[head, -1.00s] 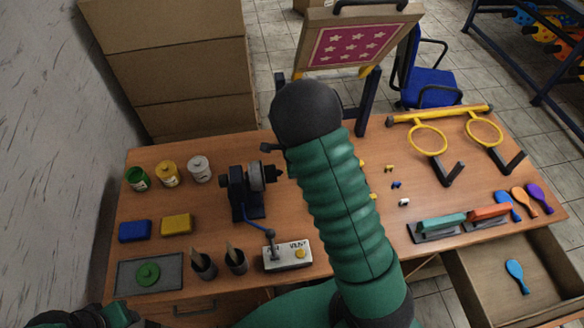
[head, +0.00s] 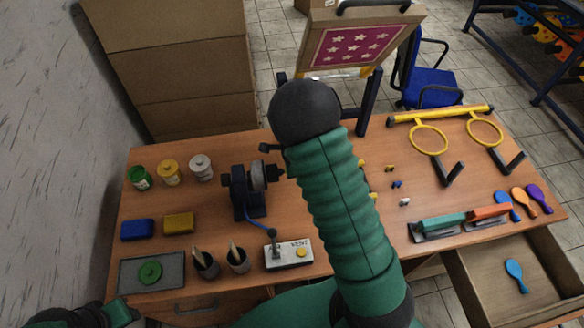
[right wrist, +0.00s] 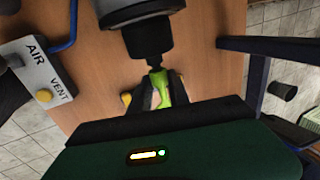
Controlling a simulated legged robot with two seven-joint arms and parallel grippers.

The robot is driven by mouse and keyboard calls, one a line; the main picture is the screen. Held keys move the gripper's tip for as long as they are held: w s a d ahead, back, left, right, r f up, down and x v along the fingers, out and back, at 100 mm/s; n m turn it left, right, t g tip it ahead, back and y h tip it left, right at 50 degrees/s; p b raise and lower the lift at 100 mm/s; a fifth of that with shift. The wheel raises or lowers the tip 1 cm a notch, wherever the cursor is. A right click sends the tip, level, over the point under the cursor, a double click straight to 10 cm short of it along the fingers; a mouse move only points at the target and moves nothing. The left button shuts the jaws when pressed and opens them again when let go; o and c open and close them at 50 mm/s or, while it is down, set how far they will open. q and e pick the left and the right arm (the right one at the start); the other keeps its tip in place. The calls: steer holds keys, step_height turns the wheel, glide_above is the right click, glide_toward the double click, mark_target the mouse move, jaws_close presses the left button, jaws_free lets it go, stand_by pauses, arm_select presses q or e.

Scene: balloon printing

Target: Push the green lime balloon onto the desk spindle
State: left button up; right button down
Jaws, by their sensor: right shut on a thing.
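The lime green balloon (right wrist: 162,89) is between the fingers of my right gripper (right wrist: 158,92) in the right wrist view. The gripper is shut on it. The balloon's upper end is at the tip of the dark spindle (right wrist: 152,48). I cannot tell whether its neck is around the tip or only against it. In the head view the spindle unit (head: 245,190) stands on the desk, its nozzle pointing right. My right arm hides the right gripper and the balloon there.
The control box (head: 289,254) marked AIR and VENT is in front of the spindle unit. Paint jars (head: 170,172), pads (head: 178,223) and brush cups (head: 238,261) stand to the left. Other balloons (head: 524,202) lie at the right edge, above an open drawer (head: 545,280).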

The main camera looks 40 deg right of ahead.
steer(key=shift+w+a, duration=0.1)
steer(key=shift+a, duration=0.3)
steer(key=shift+w+a, duration=0.1)
stand_by(0.4)
steer(key=c, duration=1.1)
jaws_free()
steer(key=shift+c, duration=0.2)
steer(key=shift+r+p, duration=0.1)
steer(key=shift+p, duration=0.25)
steer(key=p+v, duration=0.7)
steer(key=v, duration=0.2)
